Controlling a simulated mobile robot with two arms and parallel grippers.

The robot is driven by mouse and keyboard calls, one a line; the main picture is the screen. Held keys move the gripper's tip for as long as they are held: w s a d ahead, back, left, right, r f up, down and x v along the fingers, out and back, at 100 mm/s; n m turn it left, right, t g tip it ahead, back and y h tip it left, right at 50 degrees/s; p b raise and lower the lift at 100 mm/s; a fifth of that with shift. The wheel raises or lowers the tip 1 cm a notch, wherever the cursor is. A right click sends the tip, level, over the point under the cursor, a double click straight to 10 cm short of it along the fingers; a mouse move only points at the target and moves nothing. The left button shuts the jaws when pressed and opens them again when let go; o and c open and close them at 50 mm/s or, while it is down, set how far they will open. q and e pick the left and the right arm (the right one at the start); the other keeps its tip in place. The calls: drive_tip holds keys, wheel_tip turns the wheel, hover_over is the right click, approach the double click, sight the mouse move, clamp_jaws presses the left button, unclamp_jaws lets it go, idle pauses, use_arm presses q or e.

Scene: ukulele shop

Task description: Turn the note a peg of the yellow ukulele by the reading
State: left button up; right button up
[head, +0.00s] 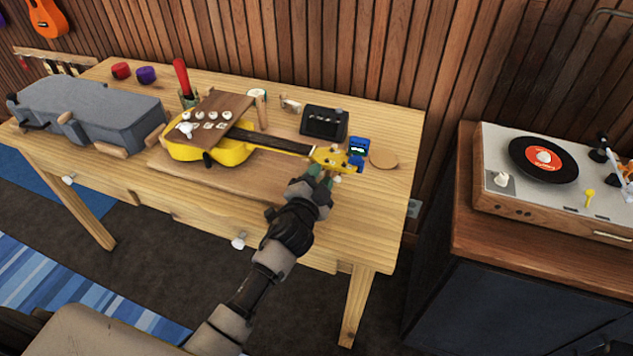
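The yellow ukulele (236,153) lies on the wooden workbench, its dark neck pointing right. Its yellow headstock (331,157) is near the bench's right end, with small pale pegs along its edge. A blue tuner (358,149) with a small dark display stands at the headstock's far end; its reading is too small to make out. My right gripper is not in view.
A brown board (228,108) with white knobs lies over the ukulele's body. A grey case (90,106) fills the bench's left side. A black box (324,122) and a round coaster (384,160) are near the headstock. A record player (520,215) stands right.

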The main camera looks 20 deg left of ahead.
use_arm(q)
drive_tip(key=s, duration=1)
drive_tip(key=shift+s+a+b, duration=0.15)
drive_tip(key=shift+s+b, duration=0.2)
drive_tip(key=shift+b, duration=0.05)
